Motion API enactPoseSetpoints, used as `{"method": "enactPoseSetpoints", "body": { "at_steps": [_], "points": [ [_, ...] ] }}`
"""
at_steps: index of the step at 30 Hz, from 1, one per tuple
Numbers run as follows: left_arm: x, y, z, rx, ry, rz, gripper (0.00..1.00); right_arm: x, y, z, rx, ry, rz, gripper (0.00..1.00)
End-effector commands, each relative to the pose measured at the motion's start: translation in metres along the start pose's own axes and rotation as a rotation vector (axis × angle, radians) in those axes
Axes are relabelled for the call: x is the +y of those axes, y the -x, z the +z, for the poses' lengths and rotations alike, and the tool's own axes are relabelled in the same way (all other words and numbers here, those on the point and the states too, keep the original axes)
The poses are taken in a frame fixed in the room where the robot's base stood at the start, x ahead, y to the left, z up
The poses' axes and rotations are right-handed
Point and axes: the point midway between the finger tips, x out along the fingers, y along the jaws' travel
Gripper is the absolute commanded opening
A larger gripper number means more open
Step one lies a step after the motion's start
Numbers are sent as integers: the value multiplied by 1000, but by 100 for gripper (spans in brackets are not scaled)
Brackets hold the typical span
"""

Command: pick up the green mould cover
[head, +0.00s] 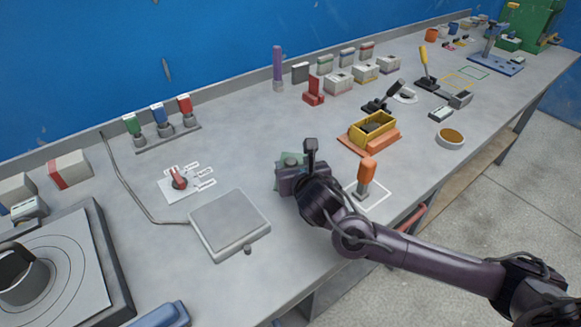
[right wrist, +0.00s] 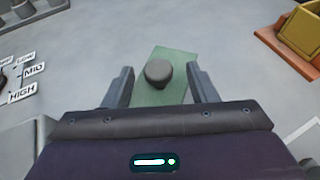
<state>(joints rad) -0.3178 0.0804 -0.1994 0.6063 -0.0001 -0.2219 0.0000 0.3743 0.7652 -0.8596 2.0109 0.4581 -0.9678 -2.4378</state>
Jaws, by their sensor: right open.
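The green mould cover (right wrist: 172,95) is a flat green plate with a round grey knob (right wrist: 159,71) on top. In the right wrist view it lies on the bench between my right gripper's fingers (right wrist: 160,80), with the knob near the middle of the gap. The fingers are open, one on each side, with clear space to the knob. In the head view my right gripper (head: 296,168) hides most of the cover, and only a green part (head: 290,158) shows behind it. My left gripper is not in view.
A yellow mould box on an orange base (head: 371,131) stands to the right. An orange-handled tool (head: 366,176) stands in a white outline beside my right wrist.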

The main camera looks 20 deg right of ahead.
Motion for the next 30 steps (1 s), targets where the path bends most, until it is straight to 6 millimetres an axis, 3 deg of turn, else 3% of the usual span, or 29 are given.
{"method": "enactPoseSetpoints", "body": {
  "at_steps": [4,8,12,17,27,30],
  "points": [
    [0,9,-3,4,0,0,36,2,-22,3,2,-5,-1,53],
    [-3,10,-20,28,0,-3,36,2,-36,2,1,-3,-1,53],
    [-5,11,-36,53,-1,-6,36,2,-41,2,0,-1,1,53],
    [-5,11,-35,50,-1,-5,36,2,-40,1,0,-1,1,51],
    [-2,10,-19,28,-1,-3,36,2,-40,1,0,-1,0,7],
    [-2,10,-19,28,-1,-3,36,2,-40,2,0,-2,0,5]
  ]
}}
